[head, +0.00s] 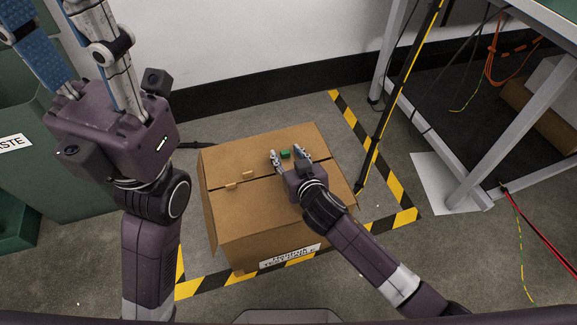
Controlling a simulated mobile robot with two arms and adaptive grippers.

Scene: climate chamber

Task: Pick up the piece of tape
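A closed brown cardboard box (255,215) stands on the floor in the head view. A small green piece (285,154), possibly the tape, lies on its top near the far side. My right gripper (289,154) is over the box top with its fingers apart, one on each side of the green piece; I cannot tell whether they touch it. Small tan pieces, perhaps tape, lie on the lid: one (249,176) and another (231,185) near the seam. My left gripper (72,30) is raised close to the camera at upper left, fingers wide apart and empty.
Yellow and black floor tape (400,218) surrounds the box. A striped pole (385,135) stands at its right, beside a grey metal table frame (480,165) with cables. Green bins (85,195) stand at the left. A white wall is behind.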

